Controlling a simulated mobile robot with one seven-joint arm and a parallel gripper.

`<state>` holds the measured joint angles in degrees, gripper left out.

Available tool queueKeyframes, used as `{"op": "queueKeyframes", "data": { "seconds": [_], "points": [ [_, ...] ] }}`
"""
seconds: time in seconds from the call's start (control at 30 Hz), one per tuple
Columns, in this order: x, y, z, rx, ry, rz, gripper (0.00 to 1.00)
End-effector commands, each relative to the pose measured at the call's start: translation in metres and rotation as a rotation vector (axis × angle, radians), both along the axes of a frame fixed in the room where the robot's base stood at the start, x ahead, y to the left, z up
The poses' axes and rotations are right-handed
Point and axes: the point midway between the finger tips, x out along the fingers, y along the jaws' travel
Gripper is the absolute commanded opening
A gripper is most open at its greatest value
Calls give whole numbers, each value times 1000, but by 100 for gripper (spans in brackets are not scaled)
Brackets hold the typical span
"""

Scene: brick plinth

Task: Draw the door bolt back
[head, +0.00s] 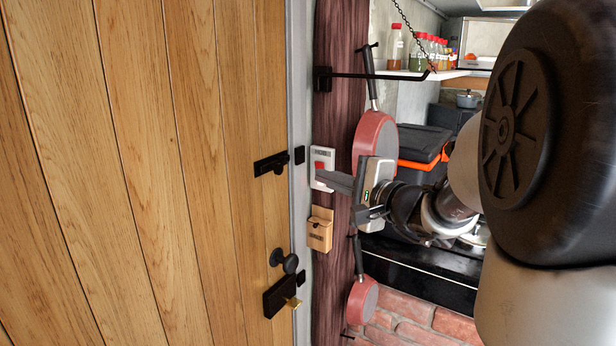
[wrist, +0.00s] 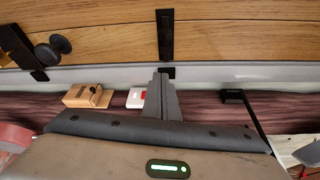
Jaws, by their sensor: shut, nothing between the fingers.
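The black door bolt (head: 270,163) is mounted across the edge of a wooden plank door (head: 150,170), with a knob on it. Its small black keeper (head: 299,155) sits on the grey frame just to its right. In the wrist view the bolt (wrist: 165,36) lies straight ahead of the fingertips, and the keeper (wrist: 169,72) is partly hidden by them. I cannot tell whether the bar crosses the gap. My gripper (head: 318,177) is shut and empty, pointing left toward the door, right of the keeper and apart from the bolt. Its fingers also show in the wrist view (wrist: 160,78).
A white switch plate with a red button (head: 320,166) is close behind my fingertips. A wooden box (head: 320,229) hangs below it. A black lock with a brass handle (head: 281,296) and a round knob (head: 284,260) sit lower on the door. Red pans (head: 374,140) hang to the right.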

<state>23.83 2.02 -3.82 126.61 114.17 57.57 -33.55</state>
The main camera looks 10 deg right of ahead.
Motion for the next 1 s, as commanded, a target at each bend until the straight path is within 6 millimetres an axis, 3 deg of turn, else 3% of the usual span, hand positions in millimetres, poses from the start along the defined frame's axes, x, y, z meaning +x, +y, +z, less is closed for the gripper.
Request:
{"op": "queueKeyframes", "data": {
  "seconds": [0.2, 0.6, 0.67, 0.77, 0.9, 1.0],
  "points": [
    [-17, -7, 1, -1, 0, 0, 0],
    [-19, -3, 1, -10, 6, 13, 0],
    [-23, 8, 0, -39, 23, 47, 0],
    [-38, 42, -10, -143, 85, 157, 0],
    [-83, 92, -38, -411, 213, 378, 0],
    [-121, 108, -57, -646, 290, 524, 0]
  ]
}}
